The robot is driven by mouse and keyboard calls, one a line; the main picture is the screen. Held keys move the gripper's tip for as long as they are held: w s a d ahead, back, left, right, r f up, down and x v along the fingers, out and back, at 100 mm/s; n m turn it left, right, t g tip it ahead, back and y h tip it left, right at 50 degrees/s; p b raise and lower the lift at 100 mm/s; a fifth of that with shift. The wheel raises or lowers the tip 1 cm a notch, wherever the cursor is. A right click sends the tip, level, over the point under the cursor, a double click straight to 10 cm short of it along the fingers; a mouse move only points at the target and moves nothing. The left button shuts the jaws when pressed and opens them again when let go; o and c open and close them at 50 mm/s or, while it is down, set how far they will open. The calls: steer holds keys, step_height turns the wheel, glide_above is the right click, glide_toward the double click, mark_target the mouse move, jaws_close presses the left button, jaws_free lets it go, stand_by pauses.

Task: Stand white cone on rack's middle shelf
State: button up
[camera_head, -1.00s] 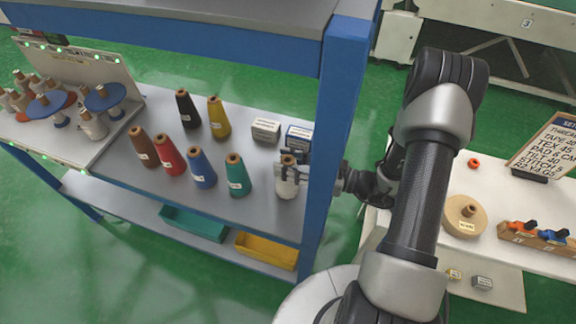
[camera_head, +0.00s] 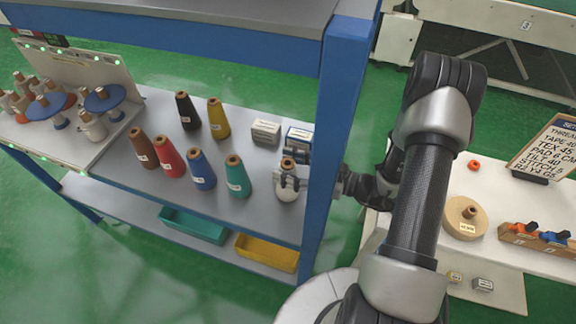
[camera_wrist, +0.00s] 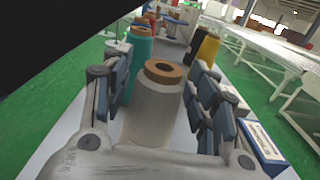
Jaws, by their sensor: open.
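The white cone (camera_head: 287,187) stands upright at the right end of the rack's middle shelf (camera_head: 262,209), just left of the blue corner post. In the wrist view the white cone (camera_wrist: 154,108), with its brown top, stands between the fingers of my gripper (camera_wrist: 158,100). The fingers are open, with a gap visible on both sides of the cone. My gripper (camera_head: 290,180) reaches in from the right behind the post, which hides part of the wrist. The cone's base is partly hidden by the gripper in the wrist view.
A teal cone (camera_head: 237,178) stands close left of the white one, with blue, red, brown, black and yellow cones beyond. Small boxes (camera_head: 265,132) sit behind. The blue post (camera_head: 338,130) is close to my arm. Teal and yellow bins (camera_head: 267,252) are on the lower shelf.

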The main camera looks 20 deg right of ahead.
steer(key=shift+r, duration=0.2)
steer(key=p+v, duration=0.1)
steer(key=v, duration=1.1)
steer(key=shift+p, duration=0.4)
